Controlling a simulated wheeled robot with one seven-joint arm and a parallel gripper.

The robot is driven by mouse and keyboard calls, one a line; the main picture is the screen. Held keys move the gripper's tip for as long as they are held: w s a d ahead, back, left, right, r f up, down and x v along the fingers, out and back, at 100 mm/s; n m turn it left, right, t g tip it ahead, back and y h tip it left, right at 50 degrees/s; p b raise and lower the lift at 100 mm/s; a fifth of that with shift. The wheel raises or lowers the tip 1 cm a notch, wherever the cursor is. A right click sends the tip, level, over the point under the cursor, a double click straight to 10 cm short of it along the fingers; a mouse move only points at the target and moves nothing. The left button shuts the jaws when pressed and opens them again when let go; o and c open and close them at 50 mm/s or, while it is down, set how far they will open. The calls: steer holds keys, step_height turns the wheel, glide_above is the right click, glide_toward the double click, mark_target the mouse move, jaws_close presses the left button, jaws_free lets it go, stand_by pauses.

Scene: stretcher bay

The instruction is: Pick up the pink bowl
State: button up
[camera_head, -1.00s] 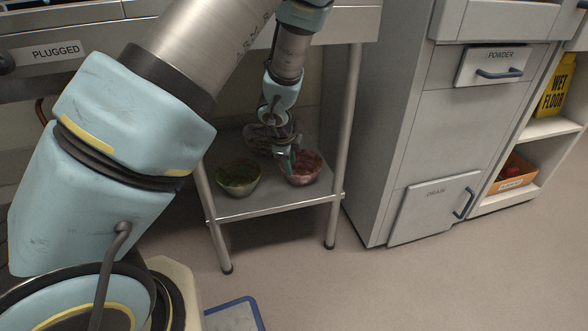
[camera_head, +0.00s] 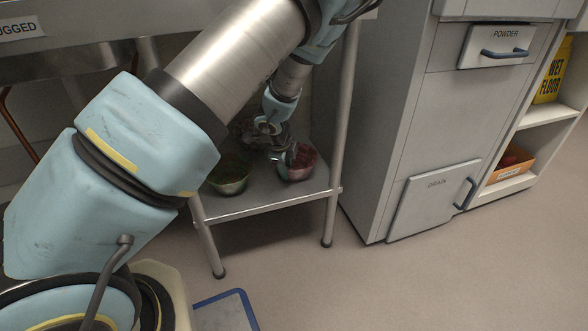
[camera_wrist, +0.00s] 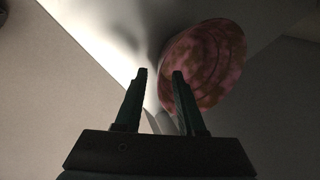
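The pink bowl (camera_head: 302,172) stands on the lower shelf (camera_head: 262,204) of a metal stand, near its right leg. In the wrist view, the pink bowl (camera_wrist: 218,58) fills the upper middle right, with a mottled pinkish surface. My gripper (camera_head: 283,158) is at the bowl's left side in the head view. In the wrist view, my gripper (camera_wrist: 160,73) has its two dark green fingers apart. The bowl's left edge shows between the fingertips, and the right finger overlaps the bowl. I cannot tell whether they touch.
A green bowl (camera_head: 228,182) stands left of the pink bowl on the same shelf. A dark grey item, partly hidden, is behind them. The stand's right leg (camera_head: 341,135) rises close to the pink bowl. A grey drawer cabinet (camera_head: 390,150) is to the right. Open floor lies in front.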

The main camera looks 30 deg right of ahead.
steer(key=b+x, duration=0.1)
steer(key=x, duration=0.2)
steer(key=shift+f, duration=0.15)
jaws_close()
stand_by(1.2)
